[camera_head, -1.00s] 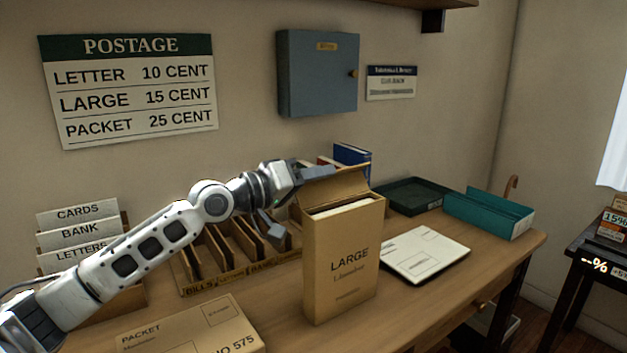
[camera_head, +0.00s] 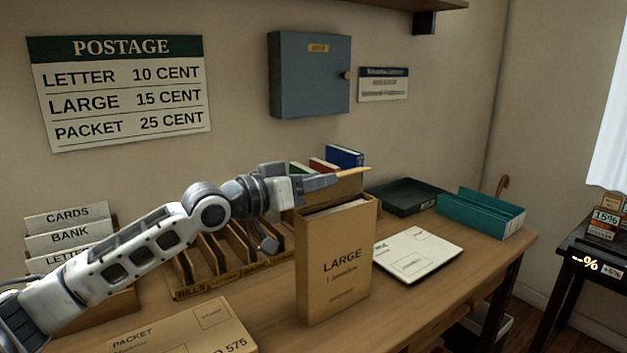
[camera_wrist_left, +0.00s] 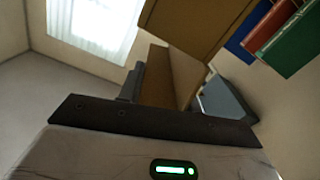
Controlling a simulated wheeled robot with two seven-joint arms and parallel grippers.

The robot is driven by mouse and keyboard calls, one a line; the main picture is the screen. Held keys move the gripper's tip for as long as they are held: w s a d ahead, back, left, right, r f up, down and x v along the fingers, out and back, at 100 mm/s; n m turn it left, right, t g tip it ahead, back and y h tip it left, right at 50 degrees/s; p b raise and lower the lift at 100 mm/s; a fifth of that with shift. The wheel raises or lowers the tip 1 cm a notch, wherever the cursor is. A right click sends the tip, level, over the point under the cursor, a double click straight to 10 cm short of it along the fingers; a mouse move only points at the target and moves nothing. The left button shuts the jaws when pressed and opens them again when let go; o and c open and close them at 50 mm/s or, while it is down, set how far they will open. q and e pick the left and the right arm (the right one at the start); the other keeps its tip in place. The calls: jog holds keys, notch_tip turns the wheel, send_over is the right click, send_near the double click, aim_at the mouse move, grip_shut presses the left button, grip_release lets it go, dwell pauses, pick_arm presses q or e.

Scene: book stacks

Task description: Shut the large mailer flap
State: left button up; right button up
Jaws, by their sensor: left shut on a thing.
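The large mailer (camera_head: 334,262), a tall tan box marked LARGE, stands upright on the desk. Its top is open, showing a pale edge inside, and its flap (camera_head: 350,182) stands raised at the back. My left gripper (camera_head: 325,182) is at the flap's left end and is shut on it. In the left wrist view the brown flap (camera_wrist_left: 172,75) shows between the dark fingers. The far finger is partly hidden behind the flap. My right gripper is not in view.
A wooden sorter (camera_head: 215,262) stands behind left of the mailer, and a PACKET parcel (camera_head: 180,332) lies in front left. A white envelope (camera_head: 418,254), dark green tray (camera_head: 405,197) and teal holder (camera_head: 481,213) are to the right. Books (camera_head: 344,157) stand behind.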

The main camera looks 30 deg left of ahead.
pick_arm(q)
jog(key=o, duration=0.9)
jog(key=shift+s+a+f+b, duration=0.2)
jog(key=shift+s+a+b, duration=0.15)
jog(key=shift+s, duration=0.2)
jog(key=b+v, duration=0.1)
jog(key=v, duration=0.1)
jog(key=shift+s+f, duration=0.1)
jog(key=shift+s, duration=0.2)
jog(key=b+v, duration=0.1)
jog(key=v, duration=0.7)
jog(key=b+v, duration=0.1)
jog(key=v, duration=0.3)
jog(key=shift+r+b, duration=0.25)
jog(key=shift+b, duration=0.1)
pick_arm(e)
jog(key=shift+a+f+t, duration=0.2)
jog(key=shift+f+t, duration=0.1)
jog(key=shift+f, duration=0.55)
